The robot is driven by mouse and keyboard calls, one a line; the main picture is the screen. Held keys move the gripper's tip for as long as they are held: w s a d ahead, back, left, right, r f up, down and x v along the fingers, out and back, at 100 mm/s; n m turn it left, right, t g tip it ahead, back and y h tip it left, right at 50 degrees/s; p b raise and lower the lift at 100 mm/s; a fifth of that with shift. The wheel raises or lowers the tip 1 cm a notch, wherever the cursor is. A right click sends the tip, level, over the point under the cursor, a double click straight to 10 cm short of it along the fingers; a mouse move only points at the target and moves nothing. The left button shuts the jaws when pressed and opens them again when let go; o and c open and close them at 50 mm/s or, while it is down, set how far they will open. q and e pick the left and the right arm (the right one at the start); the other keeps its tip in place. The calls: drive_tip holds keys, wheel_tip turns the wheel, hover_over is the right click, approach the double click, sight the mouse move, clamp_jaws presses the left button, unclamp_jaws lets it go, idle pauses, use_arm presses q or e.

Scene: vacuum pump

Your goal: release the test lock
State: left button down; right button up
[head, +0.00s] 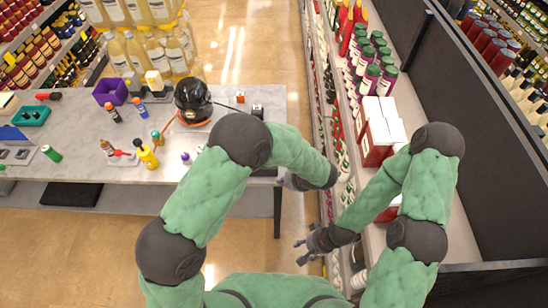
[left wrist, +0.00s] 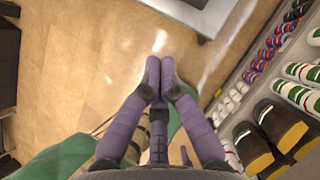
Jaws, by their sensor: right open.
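A black rounded device (head: 193,97) with an orange cord or edge stands at the right part of the grey table; it may be the vacuum pump. I cannot make out the test lock for certain. A small dark-and-white block (head: 257,111) sits at the table's right end. My left gripper (head: 284,182) is beyond the table's right edge, apart from the device, partly hidden by my arm. In the left wrist view its purple fingers (left wrist: 160,72) meet at the tips with nothing seen between them. My right gripper (head: 302,248) is open and empty, lower, beside the shelf.
The table (head: 100,170) also holds a purple bin (head: 110,91), a teal tray (head: 31,116), a yellow bottle (head: 147,156) and several small bottles and tools. A stocked shelf (head: 385,105) runs close along the right. The aisle floor (head: 250,45) behind the table is clear.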

use_arm(q)
wheel_tip(320, 180, up, 5)
drive_tip(key=w+d+m+t, duration=0.1)
drive_tip(key=w+d+t, duration=0.1)
drive_tip(key=shift+w+d+y+p, duration=0.2)
drive_tip(key=shift+d+y+p, duration=0.1)
drive_tip(key=shift+p, duration=0.05)
use_arm(e)
drive_tip(key=shift+s+d+r, duration=0.1)
drive_tip(key=shift+d+r, duration=0.25)
drive_tip(key=shift+r, duration=0.25)
